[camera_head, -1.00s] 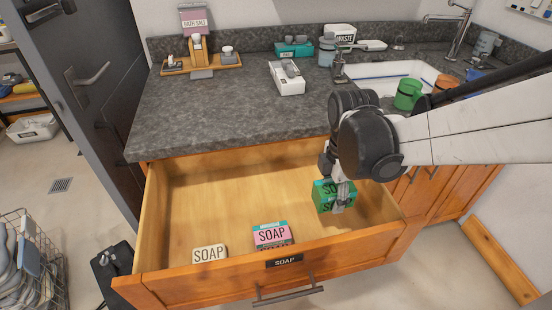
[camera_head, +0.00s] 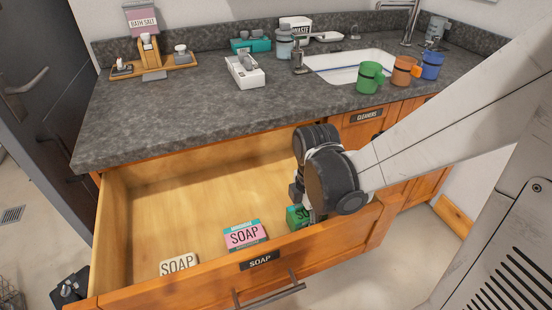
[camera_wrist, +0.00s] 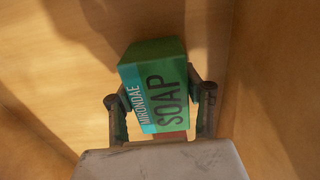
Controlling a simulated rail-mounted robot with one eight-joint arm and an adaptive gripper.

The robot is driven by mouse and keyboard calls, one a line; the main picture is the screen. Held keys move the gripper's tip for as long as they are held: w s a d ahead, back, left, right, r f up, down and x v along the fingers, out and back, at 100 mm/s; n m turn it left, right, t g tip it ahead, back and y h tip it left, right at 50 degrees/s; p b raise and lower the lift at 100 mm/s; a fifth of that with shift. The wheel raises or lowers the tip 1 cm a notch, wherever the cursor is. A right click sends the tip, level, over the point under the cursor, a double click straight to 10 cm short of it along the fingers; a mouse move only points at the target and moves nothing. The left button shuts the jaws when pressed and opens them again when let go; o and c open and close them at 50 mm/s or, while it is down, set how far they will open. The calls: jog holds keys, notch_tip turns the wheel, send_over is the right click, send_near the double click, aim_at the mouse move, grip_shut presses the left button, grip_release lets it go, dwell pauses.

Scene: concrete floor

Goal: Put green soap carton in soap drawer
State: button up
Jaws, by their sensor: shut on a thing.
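The green soap carton (camera_head: 297,216) is between the fingers of my gripper (camera_head: 315,214), at the right end of the open soap drawer (camera_head: 200,198). In the wrist view the carton (camera_wrist: 165,90) shows its SOAP face, with a finger of my gripper (camera_wrist: 160,108) against each side. The drawer's wooden inside surrounds it there. My gripper is shut on the carton. My wrist and fingers hide part of it in the head view, and I cannot tell whether it touches the drawer floor.
A pink SOAP carton (camera_head: 245,236) and a cream SOAP carton (camera_head: 179,264) are in the drawer near its front wall (camera_head: 180,291). The dark countertop (camera_head: 190,115) lies behind, with green (camera_head: 370,78), orange (camera_head: 405,71) and blue (camera_head: 432,65) mugs. The drawer's left and back areas are clear.

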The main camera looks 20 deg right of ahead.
jog(key=shift+f, duration=0.35)
jog(key=shift+f, duration=0.1)
jog(key=o, duration=1.2)
